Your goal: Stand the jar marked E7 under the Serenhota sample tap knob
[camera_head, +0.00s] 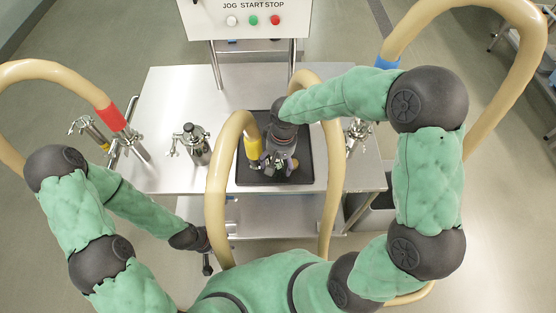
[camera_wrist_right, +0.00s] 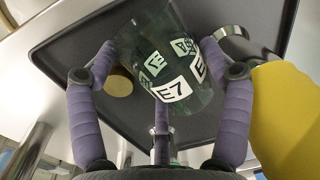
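The jar marked E7 (camera_wrist_right: 172,70) is dark green glass with white labels. In the right wrist view it stands between the purple fingers of my right gripper (camera_wrist_right: 160,48), tilted in the picture. The side fingertips meet its edges, and a third finger lies below it. In the head view my right gripper (camera_head: 277,163) is over the black tray (camera_head: 245,176) on the steel table, largely hiding the jar. My left gripper (camera_head: 207,267) hangs low in front of the table; its fingers are too small to read. No Serenhota name is readable; a steel tap fitting (camera_head: 356,134) stands right of the tray.
A steel vessel with fittings (camera_head: 195,147) stands left of the tray. Cream hoses carry red (camera_head: 111,118), yellow (camera_head: 253,151) and blue (camera_head: 386,63) collars; the yellow one is close beside my right gripper. A button panel (camera_head: 250,18) stands behind. The table's back left is bare.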

